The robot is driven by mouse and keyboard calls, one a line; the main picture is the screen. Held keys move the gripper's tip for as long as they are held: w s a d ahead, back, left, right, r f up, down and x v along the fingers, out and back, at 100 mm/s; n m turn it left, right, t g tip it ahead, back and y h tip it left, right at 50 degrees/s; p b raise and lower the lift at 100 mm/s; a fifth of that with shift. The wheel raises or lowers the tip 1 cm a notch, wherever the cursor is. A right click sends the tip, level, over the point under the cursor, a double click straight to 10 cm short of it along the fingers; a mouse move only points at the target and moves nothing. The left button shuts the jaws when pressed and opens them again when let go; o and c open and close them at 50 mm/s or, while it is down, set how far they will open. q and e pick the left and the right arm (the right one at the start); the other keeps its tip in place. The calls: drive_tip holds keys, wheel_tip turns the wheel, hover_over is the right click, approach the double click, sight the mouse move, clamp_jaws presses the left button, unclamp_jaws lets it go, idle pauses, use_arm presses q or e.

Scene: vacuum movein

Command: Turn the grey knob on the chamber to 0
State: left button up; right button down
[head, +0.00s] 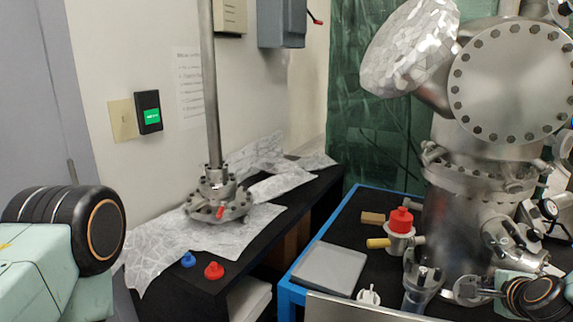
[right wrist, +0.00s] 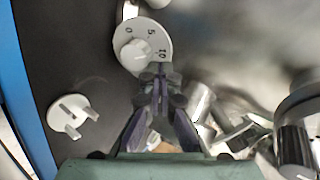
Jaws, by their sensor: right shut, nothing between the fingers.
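The grey knob (right wrist: 133,54) sits on a round pale dial (right wrist: 122,32) in the right wrist view, with the marks 0, 5 and 10 around its upper and right side. I cannot tell which mark the knob points to. My right gripper (right wrist: 156,72) is shut and empty. Its fingertips appear at the dial's lower right edge, near the 10; whether they touch is unclear. The metal chamber (head: 470,150) stands at the right of the head view. I cannot make out the dial there. My left gripper is out of view.
A loose white pronged piece (right wrist: 72,115) lies on the dark surface, also visible in the head view (head: 368,295). A red-topped fitting (head: 401,220), a grey tray (head: 329,268) and metal pipes (right wrist: 205,110) are nearby. A blue frame edge (head: 285,290) bounds the table's left.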

drive_tip(key=shift+s+a+f, duration=0.1)
drive_tip(key=shift+f, duration=0.15)
drive_tip(key=shift+w+a+r+b, duration=0.1)
drive_tip(key=shift+w+a+b, duration=0.1)
drive_tip(key=shift+a+b, duration=0.55)
idle(0.3)
drive_tip(key=shift+a+b, duration=0.45)
drive_tip(key=shift+b, duration=0.1)
drive_tip(key=shift+w, duration=0.1)
idle(0.4)
drive_tip(key=shift+w+r, duration=0.15)
drive_tip(key=shift+r, duration=0.1)
drive_tip(key=shift+a+r+p, duration=0.1)
drive_tip(key=shift+p, duration=0.25)
drive_tip(key=shift+s+a+r+p, duration=0.2)
drive_tip(key=shift+s+r+p, duration=0.15)
drive_tip(key=shift+s+p, duration=0.5)
drive_tip(key=shift+s+a+r+p, duration=0.3)
drive_tip(key=shift+s+p, duration=0.35)
drive_tip(key=shift+s, duration=0.35)
drive_tip(key=shift+s+a+r+p, duration=0.15)
drive_tip(key=shift+s+r+p, duration=0.2)
drive_tip(key=shift+s+p, duration=0.5)
